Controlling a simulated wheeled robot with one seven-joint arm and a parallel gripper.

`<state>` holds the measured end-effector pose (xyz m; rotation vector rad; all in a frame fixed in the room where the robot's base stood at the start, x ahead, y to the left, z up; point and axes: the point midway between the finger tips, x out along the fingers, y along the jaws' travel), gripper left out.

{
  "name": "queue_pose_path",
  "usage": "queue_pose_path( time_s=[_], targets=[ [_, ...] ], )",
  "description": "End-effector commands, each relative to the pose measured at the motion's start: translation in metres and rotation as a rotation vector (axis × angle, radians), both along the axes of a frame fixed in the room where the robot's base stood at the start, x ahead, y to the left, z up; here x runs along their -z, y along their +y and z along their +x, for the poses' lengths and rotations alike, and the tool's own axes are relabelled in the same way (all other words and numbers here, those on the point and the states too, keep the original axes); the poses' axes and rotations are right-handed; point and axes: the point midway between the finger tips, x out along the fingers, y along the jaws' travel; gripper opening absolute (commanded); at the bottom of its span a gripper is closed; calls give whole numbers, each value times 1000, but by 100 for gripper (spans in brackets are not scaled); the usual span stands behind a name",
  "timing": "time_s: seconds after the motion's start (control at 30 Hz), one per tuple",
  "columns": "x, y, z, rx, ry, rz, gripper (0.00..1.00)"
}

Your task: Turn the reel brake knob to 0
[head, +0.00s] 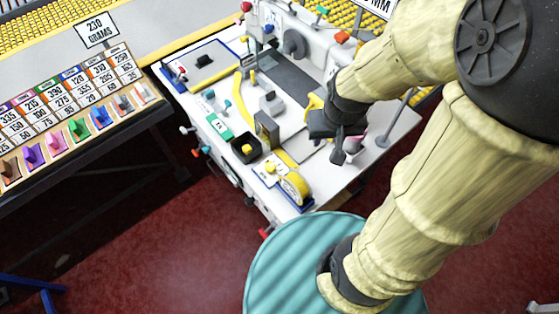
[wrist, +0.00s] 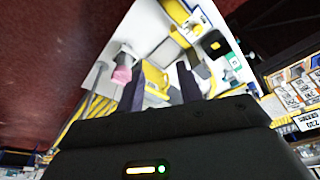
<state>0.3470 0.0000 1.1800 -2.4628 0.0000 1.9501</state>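I cannot tell for sure which part is the reel brake knob, and no 0 mark is readable. A yellow wheel (head: 295,187) stands on a blue base at the front corner of the white machine table (head: 225,165). A black square box with a yellow knob (head: 246,149) sits to its left, and it also shows in the wrist view (wrist: 213,43). My gripper (head: 328,138) is over the table's right part. In the wrist view my gripper (wrist: 161,87) has its fingers apart, with a yellow part (wrist: 155,79) showing between them. Contact cannot be told.
A pink-tipped part (head: 356,142) and a grey post (head: 395,125) stand right of my gripper. A grey upright block (head: 267,130) is to its left. A teal ribbed round top (head: 300,265) is in front. A rack of coloured, numbered cards (head: 70,115) stands at left.

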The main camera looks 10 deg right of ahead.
Motion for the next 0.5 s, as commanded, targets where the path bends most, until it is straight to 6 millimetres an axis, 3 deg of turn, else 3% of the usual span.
queue_pose_path(
  time_s=[0.3,0.4,0.5],
  targets=[
    [0,0,0,0,0,0,36],
    [1,1,1,3,1,2,54],
    [9,5,9,28,13,14,55]
  ],
)
